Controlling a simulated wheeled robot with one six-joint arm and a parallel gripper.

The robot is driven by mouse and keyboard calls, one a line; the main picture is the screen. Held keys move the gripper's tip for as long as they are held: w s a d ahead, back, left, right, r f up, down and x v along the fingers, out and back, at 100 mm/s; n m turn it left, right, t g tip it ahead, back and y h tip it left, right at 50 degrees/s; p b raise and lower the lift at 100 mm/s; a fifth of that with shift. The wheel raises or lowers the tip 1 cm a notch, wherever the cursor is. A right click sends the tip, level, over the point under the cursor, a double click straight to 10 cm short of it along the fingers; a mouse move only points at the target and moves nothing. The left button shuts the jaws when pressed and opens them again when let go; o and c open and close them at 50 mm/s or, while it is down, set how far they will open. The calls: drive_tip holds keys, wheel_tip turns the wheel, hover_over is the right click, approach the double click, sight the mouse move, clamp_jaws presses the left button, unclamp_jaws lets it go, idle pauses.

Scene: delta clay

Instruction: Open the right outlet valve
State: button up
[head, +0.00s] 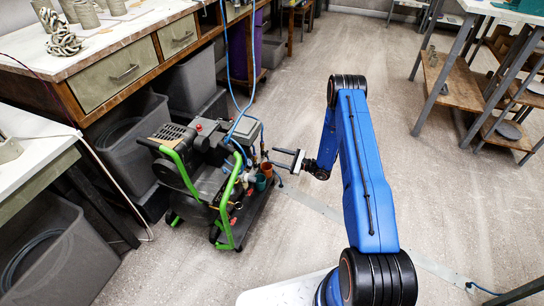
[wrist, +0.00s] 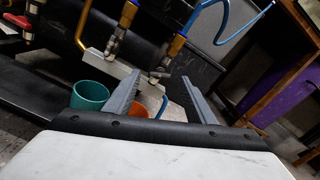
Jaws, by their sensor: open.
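The compressor (head: 205,180) with green handles stands on the floor left of my arm in the head view. In the wrist view, two outlet fittings with brass ends rise from a pale metal block (wrist: 98,64). The left outlet fitting (wrist: 121,35) has a yellowish line beside it. The right outlet valve (wrist: 168,60) has a blue hose above it; its handle position cannot be told. My gripper (head: 273,158) is open beside the compressor's outlet end. In the wrist view, my gripper's fingertips (wrist: 160,76) lie either side of the right fitting's lower part, with nothing visibly held.
A teal cup (wrist: 90,96) and an orange cup (wrist: 137,108) sit below the fittings. A blue hose (head: 232,90) hangs to the compressor. Grey bins (head: 135,140) and a workbench (head: 120,75) stand to the left. The floor right of my arm is open.

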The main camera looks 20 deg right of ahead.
sight(267, 154)
drive_tip(key=shift+x, duration=1.1)
drive_tip(key=c, duration=1)
drive_tip(key=shift+c, duration=0.2)
drive_tip(key=shift+n, duration=0.4)
drive_tip(key=n, duration=0.5)
drive_tip(key=shift+n, duration=0.4)
drive_tip(key=n, duration=0.6)
drive_tip(key=shift+s+f+n, duration=0.1)
drive_tip(key=shift+n, duration=0.3)
